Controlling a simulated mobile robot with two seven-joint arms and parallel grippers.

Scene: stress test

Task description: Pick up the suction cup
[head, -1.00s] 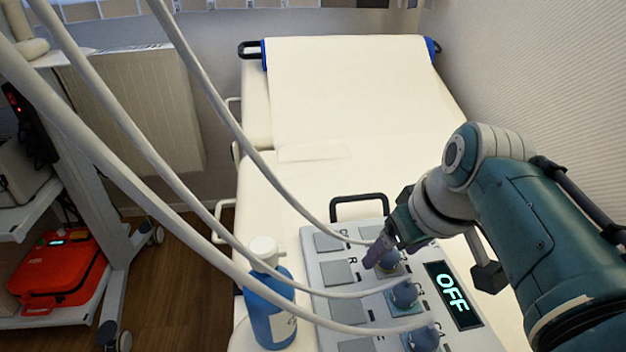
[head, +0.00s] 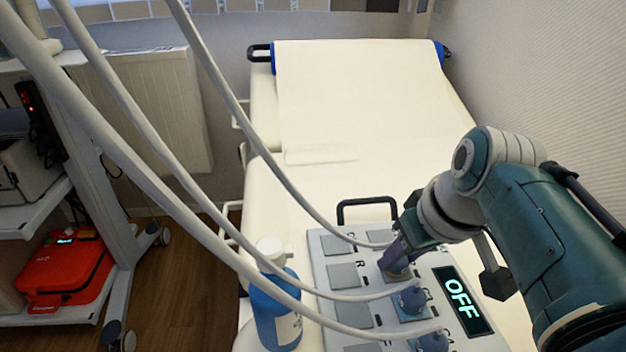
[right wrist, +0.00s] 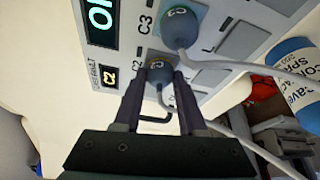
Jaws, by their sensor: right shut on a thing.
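Several blue suction cups with white cables sit on square pads of a grey panel (head: 317,270) on the bed. My right gripper (head: 394,270) is at the farthest cup, fingers pointing down. In the right wrist view its two purple fingers (right wrist: 160,82) are shut on that suction cup (right wrist: 158,68), which is by the C2 label and still at its pad. In the head view the fingers mostly hide it. A second suction cup (head: 412,299) sits nearer, also seen in the wrist view as the cup marked C3 (right wrist: 180,27). A third cup (head: 433,341) is at the bottom edge. My left gripper is not in view.
The panel's display (head: 461,300) reads OFF. A blue spray bottle (head: 275,310) stands left of the panel. White cables arc across the left and over the panel. A black handle (head: 367,203) rises behind it. The bed (head: 350,120) beyond is clear; a wall is at right.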

